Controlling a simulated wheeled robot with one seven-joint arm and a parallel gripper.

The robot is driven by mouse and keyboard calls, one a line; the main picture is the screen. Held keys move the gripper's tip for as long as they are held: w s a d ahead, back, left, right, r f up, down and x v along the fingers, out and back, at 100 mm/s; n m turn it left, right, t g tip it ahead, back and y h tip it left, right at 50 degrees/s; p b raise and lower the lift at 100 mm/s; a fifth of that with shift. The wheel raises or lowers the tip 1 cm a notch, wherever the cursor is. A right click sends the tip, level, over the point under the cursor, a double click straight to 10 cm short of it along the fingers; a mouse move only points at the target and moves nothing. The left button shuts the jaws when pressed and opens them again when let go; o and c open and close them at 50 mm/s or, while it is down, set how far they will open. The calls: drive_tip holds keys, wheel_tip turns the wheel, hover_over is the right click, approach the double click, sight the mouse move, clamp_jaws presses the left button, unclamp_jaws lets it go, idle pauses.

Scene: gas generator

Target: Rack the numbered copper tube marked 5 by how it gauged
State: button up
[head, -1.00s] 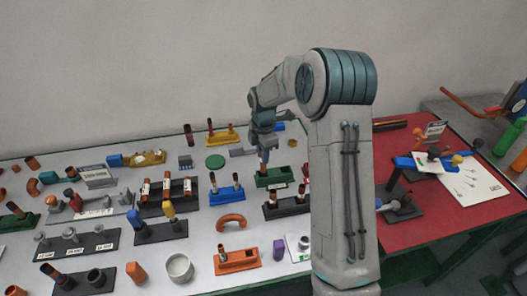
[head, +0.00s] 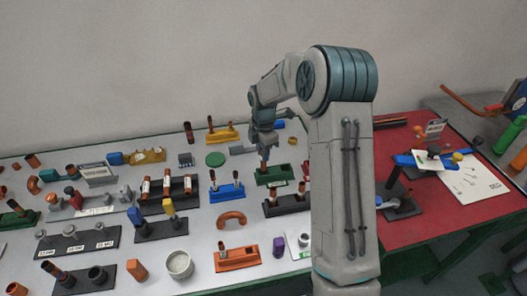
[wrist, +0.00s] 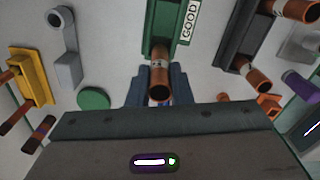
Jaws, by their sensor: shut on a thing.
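My gripper (head: 264,160) is at the green rack (head: 274,178), fingers pointing down. In the wrist view, my gripper (wrist: 160,88) is shut on a copper tube (wrist: 160,82) with a pale label band; its number is too small to read. The green rack (wrist: 158,35) carries a label reading GOOD. The tube's far end overlaps the rack's near end in that view; I cannot tell whether it is seated in a hole. In the head view the tube is mostly hidden by the fingers.
A blue rack (head: 226,193) with two tubes stands left of the green rack. A dark rack (head: 286,206) stands in front and a yellow rack (head: 222,135) behind. A green disc (head: 215,159) lies at the back left. The red table (head: 450,215) is at right.

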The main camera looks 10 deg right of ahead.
drive_tip(key=shift+f, duration=0.15)
idle(0.4)
drive_tip(key=shift+f+b, duration=1.3)
drive_tip(key=shift+f, duration=0.7)
drive_tip(key=o, duration=0.9)
drive_tip(key=shift+r, duration=0.1)
drive_tip(key=shift+r, duration=0.1)
wheel_tip(320, 180, up, 14)
drive_tip(key=shift+f+b, duration=0.15)
drive_tip(key=shift+b, duration=0.2)
drive_tip(key=s+r+m+t, duration=0.1)
drive_tip(key=s+r+m, duration=0.2)
drive_tip(key=s+m, duration=0.4)
drive_tip(key=s+r+m+t, duration=0.1)
drive_tip(key=s+r+m, duration=0.25)
drive_tip(key=s, duration=0.65)
drive_tip(key=s+f+m+t, duration=0.1)
drive_tip(key=s+f+m, duration=0.3)
drive_tip(key=s+m, duration=0.6)
drive_tip(key=s, duration=0.4)
